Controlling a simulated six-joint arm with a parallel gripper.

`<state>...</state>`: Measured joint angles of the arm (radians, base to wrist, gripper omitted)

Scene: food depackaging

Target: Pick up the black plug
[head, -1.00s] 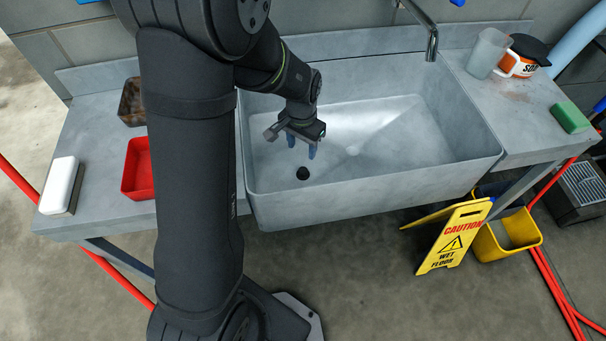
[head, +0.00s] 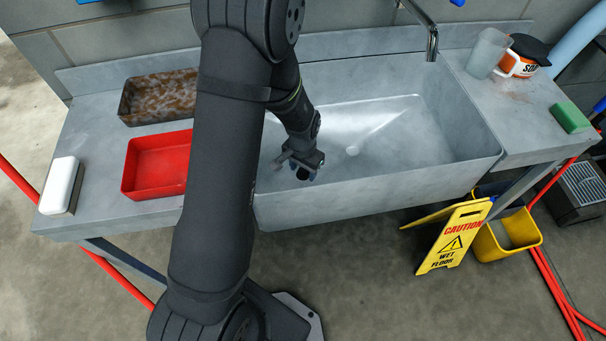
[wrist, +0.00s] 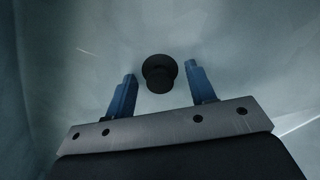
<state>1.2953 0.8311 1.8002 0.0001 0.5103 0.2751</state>
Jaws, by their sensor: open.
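The black plug (wrist: 159,73) is a round black piece with a knob, lying on the floor of the grey sink. In the head view the plug (head: 302,173) is mostly hidden by my gripper (head: 300,175), which is low in the sink just over it. In the wrist view my gripper (wrist: 159,88) is open, with one blue finger on each side of the plug's knob and gaps on both sides. The fingers do not touch it. How far the fingertips are above the plug is hard to tell.
The sink (head: 380,177) has high walls around my gripper. A red tray (head: 133,170), a dirty brown tray (head: 128,103) and a white-topped brush or block (head: 60,184) lie on the left counter. A clear jug (head: 487,53), soap tub (head: 525,57) and green sponge (head: 570,117) are right.

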